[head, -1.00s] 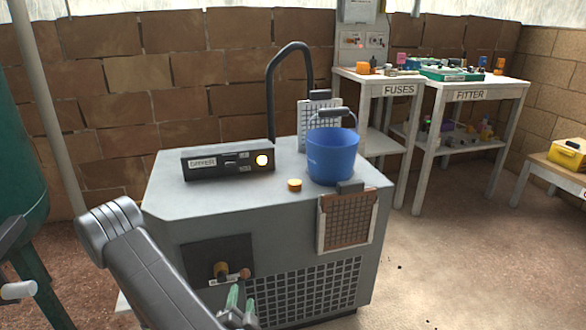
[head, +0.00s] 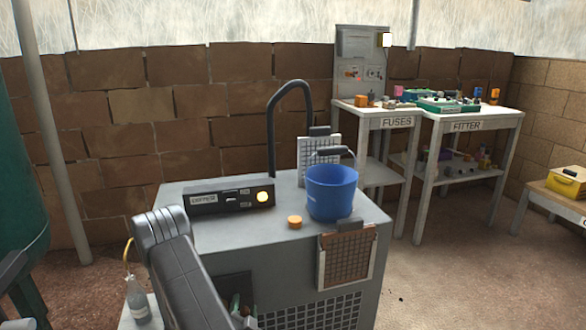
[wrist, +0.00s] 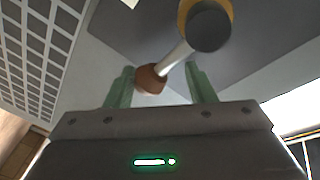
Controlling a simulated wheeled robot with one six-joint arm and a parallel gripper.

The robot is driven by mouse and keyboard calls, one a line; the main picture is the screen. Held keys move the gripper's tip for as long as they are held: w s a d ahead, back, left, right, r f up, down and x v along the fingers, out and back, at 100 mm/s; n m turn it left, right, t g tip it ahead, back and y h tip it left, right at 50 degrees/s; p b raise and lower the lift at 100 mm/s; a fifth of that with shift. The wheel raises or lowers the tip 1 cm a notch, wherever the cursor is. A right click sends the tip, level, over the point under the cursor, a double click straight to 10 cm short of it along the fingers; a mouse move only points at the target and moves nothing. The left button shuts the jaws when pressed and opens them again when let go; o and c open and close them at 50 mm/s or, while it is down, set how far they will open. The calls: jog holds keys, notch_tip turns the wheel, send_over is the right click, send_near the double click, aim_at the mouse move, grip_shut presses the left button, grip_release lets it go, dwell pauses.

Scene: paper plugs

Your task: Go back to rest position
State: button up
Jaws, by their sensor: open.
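My gripper (head: 243,306) is at the bottom edge of the head view, low in front of the grey cabinet (head: 225,212), mostly cut off. In the wrist view its two green fingers (wrist: 160,84) are apart. A copper-brown knob (wrist: 150,79) shows between the fingertips; I cannot tell whether they touch it. A black knob with a yellow ring (wrist: 209,27) is just beyond, on the cabinet's dark panel (wrist: 135,35). A pale strip lies between the two knobs. In the head view my arm and the bottom edge hide the knobs.
On the cabinet top stand a blue bucket (head: 331,192), an orange cap (head: 295,221) and a dryer control box (head: 229,197). A bottle (head: 137,298) is left of my arm. The FUSES table (head: 396,123) and FITTER table (head: 466,126) stand behind right.

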jog(key=shift+r+n+p, duration=0.3)
jog(key=shift+r+p, duration=0.05)
jog(key=shift+r, duration=0.05)
jog(key=shift+s+f+b, duration=0.55)
jog(key=shift+s+b, duration=0.25)
jog(key=shift+b, duration=0.25)
jog(key=s+d+b, duration=0.1)
jog(key=s+b, duration=0.7)
jog(key=s, duration=0.4)
jog(key=shift+d+r+g, duration=0.25)
jog(key=shift+d+g, duration=0.05)
jog(key=shift+d, duration=0.05)
jog(key=shift+s, duration=0.1)
jog(key=shift+a, duration=0.1)
